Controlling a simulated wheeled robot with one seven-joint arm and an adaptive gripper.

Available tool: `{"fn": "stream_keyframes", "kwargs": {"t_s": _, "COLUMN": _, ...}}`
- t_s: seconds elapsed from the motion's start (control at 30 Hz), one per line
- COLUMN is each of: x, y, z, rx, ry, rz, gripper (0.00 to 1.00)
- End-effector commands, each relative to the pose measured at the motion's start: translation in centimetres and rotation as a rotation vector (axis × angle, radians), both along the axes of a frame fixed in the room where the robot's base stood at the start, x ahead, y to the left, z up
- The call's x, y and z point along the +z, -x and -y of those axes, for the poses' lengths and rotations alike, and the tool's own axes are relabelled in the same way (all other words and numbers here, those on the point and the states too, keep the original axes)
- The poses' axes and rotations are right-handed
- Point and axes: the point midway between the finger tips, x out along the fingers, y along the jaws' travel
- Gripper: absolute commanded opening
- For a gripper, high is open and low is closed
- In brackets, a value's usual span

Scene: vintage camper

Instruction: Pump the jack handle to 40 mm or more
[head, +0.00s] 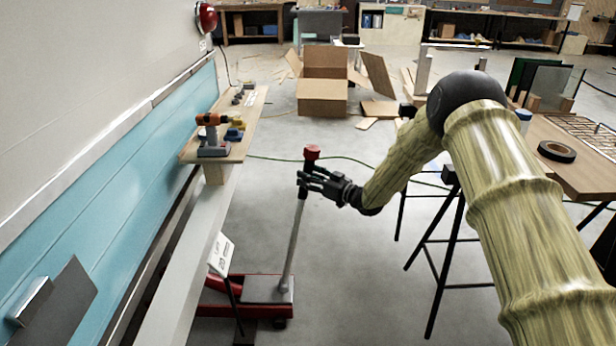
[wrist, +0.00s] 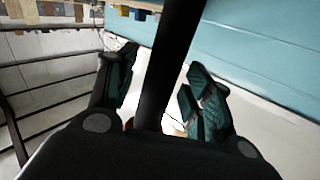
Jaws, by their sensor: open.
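The red floor jack (head: 243,312) stands on the floor beside the pale beam along the camper's side. Its grey handle (head: 295,243) rises, tilted slightly right, to a red knob (head: 312,152). My gripper (head: 305,184) is at the handle's upper part, just below the knob. In the wrist view my gripper (wrist: 162,95) is open, with one teal-padded finger on each side of a dark bar, which looks like the handle (wrist: 175,45). The knob is not clear there.
A small white sign (head: 221,254) on a dark stand is left of the handle. A board (head: 252,122) with a drill (head: 212,136) is behind on the left. A workbench (head: 572,160) on black trestle legs is right. Bare floor (head: 345,270) lies right of the jack.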

Motion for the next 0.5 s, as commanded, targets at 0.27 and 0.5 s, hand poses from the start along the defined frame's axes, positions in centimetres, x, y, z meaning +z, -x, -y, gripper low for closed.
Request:
{"fn": "stream_keyframes", "kwargs": {"t_s": 0.27, "x": 0.01, "y": -0.53, "z": -0.68, "rx": 0.0, "ry": -0.001, "rz": 0.0, "gripper": 0.51}}
{"fn": "stream_keyframes", "kwargs": {"t_s": 0.5, "x": 0.0, "y": -0.51, "z": -0.67, "rx": 0.0, "ry": -0.001, "rz": 0.0, "gripper": 0.38}}
